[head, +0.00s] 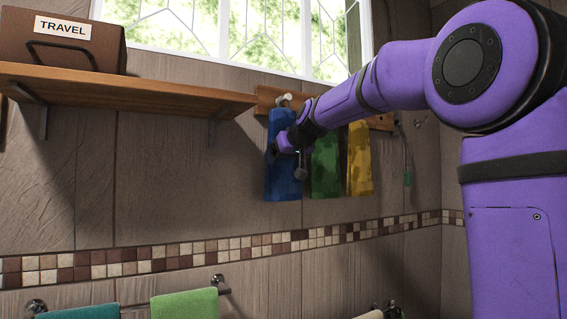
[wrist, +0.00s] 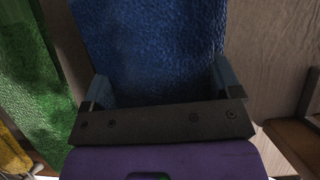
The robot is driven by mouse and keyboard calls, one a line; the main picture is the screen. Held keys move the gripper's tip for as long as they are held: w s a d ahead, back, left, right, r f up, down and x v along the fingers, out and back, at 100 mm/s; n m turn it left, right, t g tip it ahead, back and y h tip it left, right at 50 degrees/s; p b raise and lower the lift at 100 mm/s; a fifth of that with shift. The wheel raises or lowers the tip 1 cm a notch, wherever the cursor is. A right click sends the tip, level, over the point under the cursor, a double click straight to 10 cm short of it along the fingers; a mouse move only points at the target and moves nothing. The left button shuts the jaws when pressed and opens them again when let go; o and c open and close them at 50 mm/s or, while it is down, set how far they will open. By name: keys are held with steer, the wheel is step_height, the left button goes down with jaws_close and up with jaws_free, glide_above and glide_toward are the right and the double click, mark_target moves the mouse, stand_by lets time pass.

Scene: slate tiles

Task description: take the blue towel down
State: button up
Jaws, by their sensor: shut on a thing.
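The blue towel (head: 283,180) hangs from a peg on a wooden rail on the wall, left of a green towel and a yellow towel. It fills the middle of the wrist view (wrist: 150,45). My gripper (head: 286,150) is at the upper middle of the blue towel, shut on it. In the wrist view the two fingers of my gripper (wrist: 160,88) stand at the left and right edges of the blue cloth. The top of the towel is still at the peg (head: 284,99). The cloth between the fingers is partly hidden by the gripper body.
The green towel (head: 325,170) and yellow towel (head: 360,160) hang close to the right. A wooden shelf (head: 130,92) with a box marked TRAVEL (head: 62,42) juts out at the left. A lower bar holds a teal towel (head: 80,314) and a light green towel (head: 185,304).

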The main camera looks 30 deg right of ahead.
steer(key=shift+r, duration=0.15)
steer(key=shift+r, duration=0.65)
steer(key=s, duration=3.2)
